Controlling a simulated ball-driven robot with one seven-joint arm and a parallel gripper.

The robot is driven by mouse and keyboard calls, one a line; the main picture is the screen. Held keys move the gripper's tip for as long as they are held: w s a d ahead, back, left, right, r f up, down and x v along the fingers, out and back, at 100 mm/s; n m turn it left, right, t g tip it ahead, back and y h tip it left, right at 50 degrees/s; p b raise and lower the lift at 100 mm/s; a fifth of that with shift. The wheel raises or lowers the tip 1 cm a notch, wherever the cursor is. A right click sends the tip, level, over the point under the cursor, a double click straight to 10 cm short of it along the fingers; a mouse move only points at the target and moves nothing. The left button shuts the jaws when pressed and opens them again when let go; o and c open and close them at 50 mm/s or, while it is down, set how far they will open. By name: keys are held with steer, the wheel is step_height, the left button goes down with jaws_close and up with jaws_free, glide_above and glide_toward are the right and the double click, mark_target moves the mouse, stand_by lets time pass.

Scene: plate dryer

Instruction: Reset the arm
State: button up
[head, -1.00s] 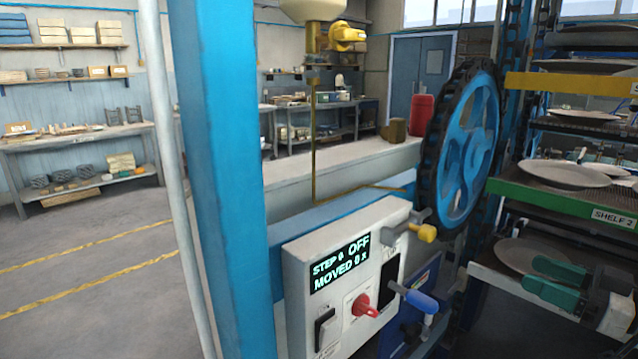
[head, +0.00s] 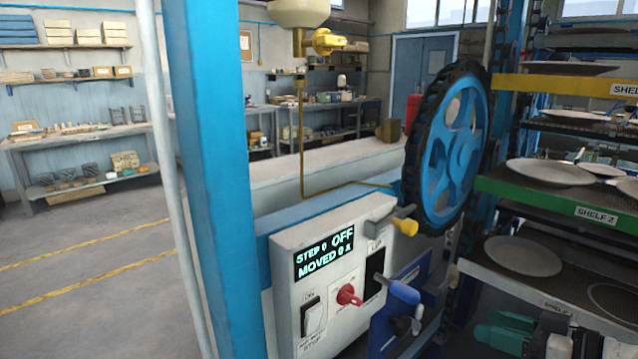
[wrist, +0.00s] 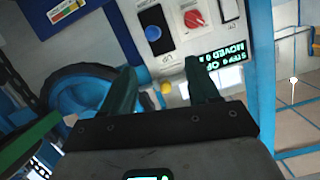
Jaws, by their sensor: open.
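My gripper (head: 508,332) is at the lower right of the head view, partly cut off by the bottom edge. Its two green fingers are in front of the lowest plate shelf. In the wrist view my gripper (wrist: 160,75) has its fingers spread apart with nothing between them. Beyond them is the white control box (wrist: 175,40), upside down in that view.
A blue spoked wheel (head: 428,165) with a dark rim stands behind the control box. Plate shelves, including a green one (head: 545,198), rise at the right. A blue post (head: 215,180) stands left of the box. Open floor (head: 90,280) lies at the left.

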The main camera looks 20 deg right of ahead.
steer(key=s+a+f+m+g+h+p, duration=0.1)
steer(key=s+a+f+g, duration=0.25)
steer(key=a+f, duration=0.45)
steer(key=s+a+f+m+g, duration=0.1)
steer(key=s+a+f+g, duration=0.25)
steer(key=a+f, duration=0.45)
steer(key=s+f+g+h, duration=0.2)
steer(key=s+f+g, duration=0.1)
steer(key=s, duration=0.3)
steer(key=s+a+f+g+h+p, duration=0.1)
steer(key=s+f+g+h, duration=0.1)
steer(key=s, duration=0.5)
step_height(320, 180, down, 3)
steer(key=shift+a+r+g+h, duration=0.1)
steer(key=shift+a+g+h, duration=0.2)
steer(key=shift+g, duration=0.2)
steer(key=shift+s, duration=0.1)
